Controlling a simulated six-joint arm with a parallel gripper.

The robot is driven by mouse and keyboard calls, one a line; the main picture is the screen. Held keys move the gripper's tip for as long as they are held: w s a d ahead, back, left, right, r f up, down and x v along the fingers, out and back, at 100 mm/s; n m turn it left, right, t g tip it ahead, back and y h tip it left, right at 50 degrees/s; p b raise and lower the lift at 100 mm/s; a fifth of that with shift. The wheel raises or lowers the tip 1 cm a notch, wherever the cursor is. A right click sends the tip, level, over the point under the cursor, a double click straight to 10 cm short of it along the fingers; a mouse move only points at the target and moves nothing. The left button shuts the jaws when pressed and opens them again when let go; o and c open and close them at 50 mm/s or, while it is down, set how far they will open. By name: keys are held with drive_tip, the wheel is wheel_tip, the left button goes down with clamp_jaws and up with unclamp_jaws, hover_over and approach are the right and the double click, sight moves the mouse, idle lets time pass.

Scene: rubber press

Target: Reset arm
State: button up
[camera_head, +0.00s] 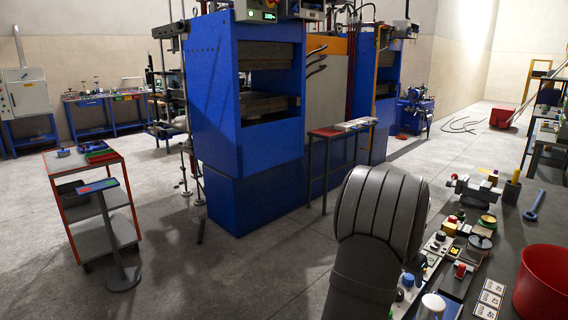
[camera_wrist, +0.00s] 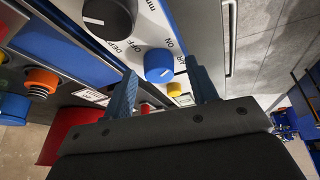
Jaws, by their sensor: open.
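My gripper (camera_wrist: 163,92) shows in the wrist view with its two blue-grey fingers apart and nothing between them. Beyond the fingertips is a control panel with a blue knob (camera_wrist: 159,65) and a black knob (camera_wrist: 108,17). The blue knob appears between the fingers in the picture; I cannot tell the exact gap to it. In the head view my dark grey arm rises in the lower middle, and my gripper is not visible there.
A workbench (camera_head: 502,258) at the right carries control boxes, cards and a red bin (camera_head: 543,284). A blue press (camera_head: 237,112) stands in the middle, with a small red-topped table (camera_head: 341,131) beside it. A cart (camera_head: 89,168) stands left.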

drive_tip(key=shift+s+n+t+y, duration=0.1)
drive_tip(key=shift+n+t+y, duration=0.25)
drive_tip(key=shift+n, duration=0.95)
drive_tip(key=shift+o, duration=0.2)
drive_tip(key=o, duration=1)
drive_tip(key=shift+r, duration=0.1)
drive_tip(key=s+a+r+g+y, duration=0.1)
drive_tip(key=s+a+r+y, duration=0.1)
drive_tip(key=r, duration=0.7)
drive_tip(key=s+a+r+g+y, duration=0.2)
drive_tip(key=s+a+r, duration=0.1)
drive_tip(key=r, duration=0.7)
wheel_tip(320, 180, down, 10)
drive_tip(key=shift+d+f+h, duration=0.1)
drive_tip(key=shift+h, duration=0.15)
